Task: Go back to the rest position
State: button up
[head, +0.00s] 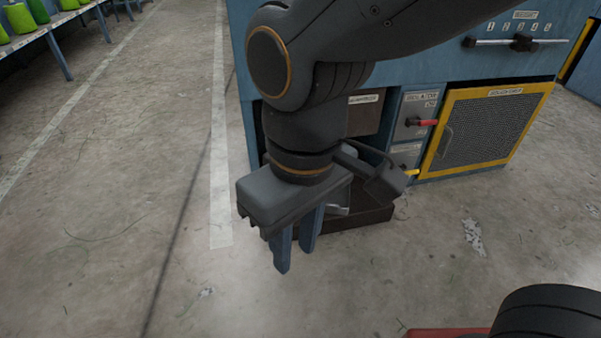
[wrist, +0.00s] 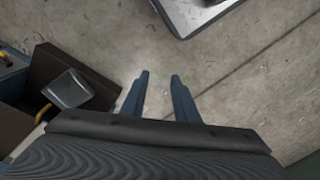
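My gripper (head: 296,243) hangs pointing down in front of the blue machine (head: 400,62), above the concrete floor. In the wrist view its two blue fingers (wrist: 159,85) stand apart with only bare floor between them. The gripper is open and empty. My arm hides part of the machine's left side and its lower opening.
A brown tray or box (head: 358,217) sits low at the machine's base, just behind my gripper. A yellow-framed mesh door (head: 487,125) and a red-handled isolator (head: 417,115) are to the right. Green spools (head: 22,17) stand on a rack at far left. Floor at left is clear.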

jog(key=d+r+m+p, duration=0.3)
jog(key=d+r+p, duration=0.4)
jog(key=r+p, duration=0.5)
jog(key=d+r+m+p, duration=0.3)
jog(key=d+r+p, duration=0.4)
jog(key=r+p, duration=0.6)
jog(key=d+r+m+p, duration=0.3)
jog(key=d+r+p, duration=0.4)
jog(key=r+p, duration=0.6)
jog(key=shift+d+h+p, duration=0.2)
jog(key=shift+h+p, duration=0.2)
jog(key=shift+p, duration=3.65)
